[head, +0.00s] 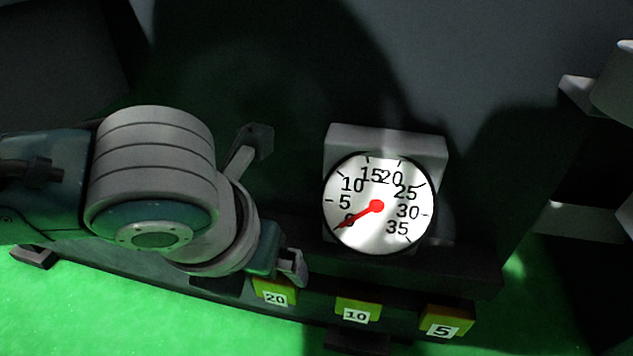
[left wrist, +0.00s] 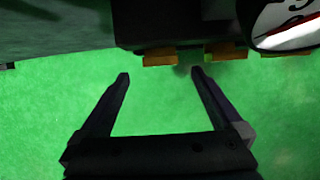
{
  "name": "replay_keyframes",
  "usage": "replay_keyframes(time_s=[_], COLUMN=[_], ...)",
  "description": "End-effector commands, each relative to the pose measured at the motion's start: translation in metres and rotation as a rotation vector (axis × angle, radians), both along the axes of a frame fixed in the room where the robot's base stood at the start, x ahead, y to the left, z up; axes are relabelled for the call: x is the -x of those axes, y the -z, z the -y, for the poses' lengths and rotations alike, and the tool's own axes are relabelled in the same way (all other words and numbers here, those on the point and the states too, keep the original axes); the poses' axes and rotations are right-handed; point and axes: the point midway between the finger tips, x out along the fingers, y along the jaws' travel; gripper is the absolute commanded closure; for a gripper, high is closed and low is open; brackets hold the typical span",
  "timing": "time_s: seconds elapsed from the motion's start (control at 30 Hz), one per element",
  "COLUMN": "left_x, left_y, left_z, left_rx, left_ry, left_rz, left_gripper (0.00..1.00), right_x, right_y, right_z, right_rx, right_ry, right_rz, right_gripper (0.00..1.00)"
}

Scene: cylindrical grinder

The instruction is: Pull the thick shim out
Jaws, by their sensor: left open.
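Three yellow shim tabs stick out in a row under the dark ledge, labelled 20 (head: 275,291), 10 (head: 357,309) and 5 (head: 446,321) in the head view. The 20 tab is the leftmost; the tabs' thickness is hard to judge. My left gripper (head: 291,266) is just above and beside the 20 tab, its fingers partly hidden by the wrist. In the left wrist view my left gripper (left wrist: 160,74) is open and empty. A yellow tab (left wrist: 160,58) lies ahead, between the fingertip lines and beyond the tips. My right gripper is not in view.
A round dial (head: 378,204) with a red needle near 0 stands on the dark ledge (head: 460,267) above the tabs. A second tab (left wrist: 225,51) is close to the right finger in the wrist view. The green floor (head: 120,305) in front is clear.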

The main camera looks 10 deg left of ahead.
Motion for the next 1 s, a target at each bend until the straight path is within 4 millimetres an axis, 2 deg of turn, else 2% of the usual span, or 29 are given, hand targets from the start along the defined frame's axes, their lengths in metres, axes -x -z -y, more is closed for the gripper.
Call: replay_keyframes(time_s=[0.03, 0.2, 0.4, 0.6, 0.87, 1.0], left_x=[-0.003, -0.015, -0.028, -0.033, -0.034, -0.034], left_y=[0.013, 0.045, 0.072, 0.082, 0.081, 0.081], left_z=[0.001, 0.001, 0.002, 0.001, 0.002, 0.002], left_rx=[0.0, 0.001, 0.002, 0.001, 0.002, 0.002], left_ry=[-0.001, -0.002, -0.003, -0.003, -0.002, -0.002], left_rz=[0.0, 0.0, 0.001, 0.0, 0.0, 0.0], left_gripper=[0.0, 0.0, 0.0, 0.0, 0.0, 0.12], right_x=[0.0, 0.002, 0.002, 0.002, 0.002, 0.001], right_y=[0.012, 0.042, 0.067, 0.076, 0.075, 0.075], right_z=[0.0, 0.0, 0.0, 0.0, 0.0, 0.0], right_rx=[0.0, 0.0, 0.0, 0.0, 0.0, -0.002], right_ry=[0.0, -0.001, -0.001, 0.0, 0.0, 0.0], right_rz=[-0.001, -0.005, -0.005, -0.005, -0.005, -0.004], right_gripper=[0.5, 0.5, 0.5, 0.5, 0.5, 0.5])
